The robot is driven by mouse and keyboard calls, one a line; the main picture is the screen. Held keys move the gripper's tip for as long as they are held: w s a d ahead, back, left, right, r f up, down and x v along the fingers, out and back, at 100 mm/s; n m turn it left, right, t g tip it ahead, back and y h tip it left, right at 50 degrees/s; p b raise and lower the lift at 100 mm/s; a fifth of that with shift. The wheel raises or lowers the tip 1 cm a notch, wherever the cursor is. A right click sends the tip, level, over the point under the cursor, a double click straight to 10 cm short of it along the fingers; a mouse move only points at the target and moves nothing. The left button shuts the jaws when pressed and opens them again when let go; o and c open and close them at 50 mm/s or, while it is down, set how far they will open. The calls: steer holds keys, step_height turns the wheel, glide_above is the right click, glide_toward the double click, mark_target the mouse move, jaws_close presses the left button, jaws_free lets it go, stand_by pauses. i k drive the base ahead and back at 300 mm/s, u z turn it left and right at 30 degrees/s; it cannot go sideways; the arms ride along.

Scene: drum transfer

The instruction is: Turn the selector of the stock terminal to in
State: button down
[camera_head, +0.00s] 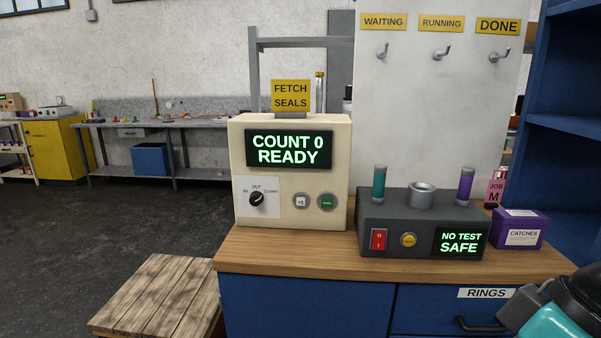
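The stock terminal (340,150) is a cream box standing upright on the wooden bench top. Its screen (289,150) reads "COUNT 0 READY" in green. The black selector knob (257,199) sits on a white plate at the lower left of its front. The plate reads IN at left, OUT at top and COUNT at right. The knob's mark is too small to tell surely where it points. Nothing touches the knob. Part of my arm, teal and black, shows at the bottom right corner, well away from the terminal. My gripper is not in view.
Two round buttons (301,201) (326,202) sit right of the selector. A dark test unit (385,238) with tubes and a red switch stands close right, beside a purple box (520,230). A wooden pallet (165,295) lies at lower left. Space before the terminal is clear.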

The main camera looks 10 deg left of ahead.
mark_target(257, 197)
steer(key=u, duration=2.4)
steer(key=i, duration=1.4)
steer(key=z, duration=2.85)
